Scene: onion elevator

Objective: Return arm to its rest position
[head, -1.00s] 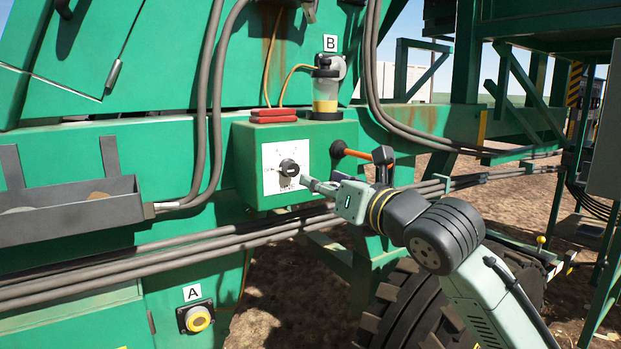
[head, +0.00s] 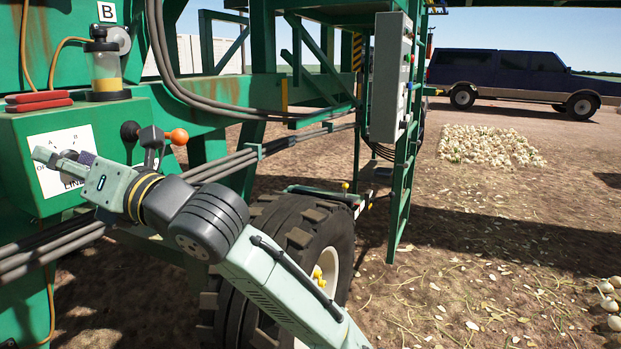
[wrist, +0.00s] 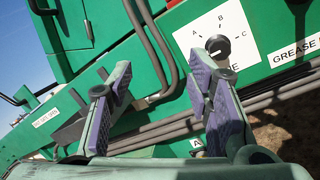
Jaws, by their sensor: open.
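My gripper (head: 62,160) is in front of the green control box at the left of the head view. It is open and empty. In the wrist view its two purple-padded fingers (wrist: 160,90) stand wide apart with nothing between them. The white dial panel (head: 62,150) is partly hidden behind my gripper in the head view. In the wrist view the black knob (wrist: 217,46) shows on the panel, with letters A, B and C around it. The knob is beyond the right finger and apart from it.
A lever with an orange ball (head: 179,136) stands close beside my wrist. A filter bowl (head: 105,68) marked B is above the box. A large tire (head: 285,235) is behind my arm. A grey cabinet (head: 390,75) and ladder stand further right. Open dirt ground lies right.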

